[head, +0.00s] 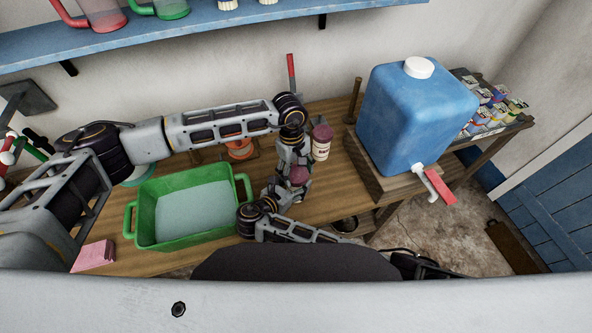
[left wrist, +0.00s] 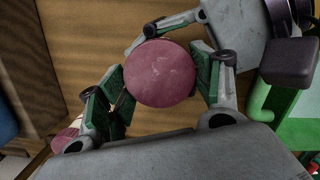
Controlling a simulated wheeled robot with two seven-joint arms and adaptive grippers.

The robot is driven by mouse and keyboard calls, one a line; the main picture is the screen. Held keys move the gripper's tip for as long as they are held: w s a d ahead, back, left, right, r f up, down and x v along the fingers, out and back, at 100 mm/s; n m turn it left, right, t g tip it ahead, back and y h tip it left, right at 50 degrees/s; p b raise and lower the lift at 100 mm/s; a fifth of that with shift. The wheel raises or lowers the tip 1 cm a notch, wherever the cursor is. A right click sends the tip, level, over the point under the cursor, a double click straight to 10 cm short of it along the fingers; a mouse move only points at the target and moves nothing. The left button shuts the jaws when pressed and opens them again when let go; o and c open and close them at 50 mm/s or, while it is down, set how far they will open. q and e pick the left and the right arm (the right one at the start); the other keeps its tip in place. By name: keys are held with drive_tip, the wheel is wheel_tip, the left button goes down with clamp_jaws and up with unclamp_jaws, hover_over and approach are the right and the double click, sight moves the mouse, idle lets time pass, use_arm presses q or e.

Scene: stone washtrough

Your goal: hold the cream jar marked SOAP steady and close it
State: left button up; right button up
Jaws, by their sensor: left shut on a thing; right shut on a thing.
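A jar with a round maroon lid (head: 298,175) is between my two grippers above the front part of the wooden bench. The lid (left wrist: 160,73) fills the middle of the left wrist view, seen from above. My left gripper (head: 297,163) comes down over it, its green-padded fingers (left wrist: 158,92) shut on opposite sides of the lid. My right gripper (head: 290,186) reaches in from the front and is shut on the jar below. The jar's body and marking are hidden by the grippers and lid. I cannot tell how the lid is seated.
A second cream jar with a maroon lid (head: 321,143) stands just behind; its lettering is unreadable. A green basin (head: 165,240) is at left, a blue water container (head: 415,110) with a tap at right. A pink stack (head: 93,256) lies front left. A blue shelf (head: 200,38) runs above.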

use_arm(q)
drive_tip(key=shift+o, duration=0.2)
drive_tip(key=shift+s+f, duration=0.45)
drive_tip(key=shift+f, duration=0.2)
drive_tip(key=shift+o, duration=0.9)
drive_tip(key=shift+w+f+y, duration=0.15)
drive_tip(key=shift+y, duration=0.15)
drive_tip(key=o, duration=0.8)
drive_tip(key=shift+w+r, duration=0.2)
drive_tip(key=shift+r, duration=0.05)
drive_tip(key=shift+w+r, duration=0.2)
drive_tip(key=shift+r, duration=1.8)
drive_tip(key=shift+c, duration=0.2)
